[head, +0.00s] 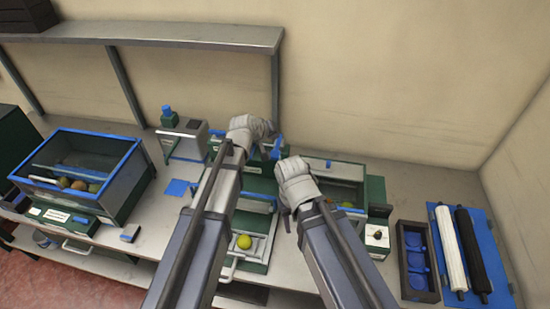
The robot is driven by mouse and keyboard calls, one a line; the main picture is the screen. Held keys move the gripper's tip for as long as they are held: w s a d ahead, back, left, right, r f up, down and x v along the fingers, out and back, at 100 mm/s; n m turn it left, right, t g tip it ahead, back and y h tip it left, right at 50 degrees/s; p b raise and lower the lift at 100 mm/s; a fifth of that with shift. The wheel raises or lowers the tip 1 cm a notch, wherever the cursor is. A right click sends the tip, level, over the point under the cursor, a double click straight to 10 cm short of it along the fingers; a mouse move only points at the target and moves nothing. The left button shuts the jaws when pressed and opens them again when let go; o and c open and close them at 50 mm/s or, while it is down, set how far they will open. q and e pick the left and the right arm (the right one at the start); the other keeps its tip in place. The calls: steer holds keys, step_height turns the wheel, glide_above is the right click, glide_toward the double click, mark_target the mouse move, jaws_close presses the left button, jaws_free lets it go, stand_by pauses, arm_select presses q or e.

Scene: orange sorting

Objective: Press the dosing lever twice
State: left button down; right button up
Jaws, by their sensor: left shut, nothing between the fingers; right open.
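My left gripper (256,128) is shut and empty, over the back middle of the bench, in front of a green and blue device (262,153) that it partly hides. My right gripper (290,180) is lower and to the right, beside the right-hand green bin (376,190). It is open with nothing seen in it. I cannot clearly pick out the dosing lever; the grippers and arms cover much of the middle. A yellow-green fruit (244,242) sits in a tray (262,250) between my forearms.
A clear-fronted hopper (128,185) with several fruits stands at left. At right are a blue-lined tray (416,286) and a blue mat with a white roller (449,245) and a black roller (473,250). A shelf (170,36) hangs above.

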mark_target(275, 155)
arm_select(q)
step_height(275, 155, down, 6)
steer(key=b, duration=0.5)
arm_select(e)
step_height(275, 155, down, 6)
arm_select(q)
steer(key=shift+f, duration=0.1)
arm_select(e)
steer(key=shift+f, duration=0.1)
stand_by(1.3)
arm_select(q)
steer(key=shift+f+b, duration=0.25)
steer(key=shift+b, duration=0.1)
arm_select(e)
steer(key=shift+f, duration=0.25)
arm_select(q)
steer(key=shift+f+b, duration=1.4)
steer(key=shift+b, duration=0.05)
arm_select(e)
steer(key=shift+f, duration=1.45)
steer(key=shift+r, duration=0.1)
arm_select(q)
steer(key=shift+r+p, duration=1.85)
arm_select(e)
steer(key=shift+r, duration=1.8)
arm_select(q)
step_height(275, 155, up, 5)
steer(key=p, duration=0.5)
arm_select(e)
step_height(275, 155, up, 5)
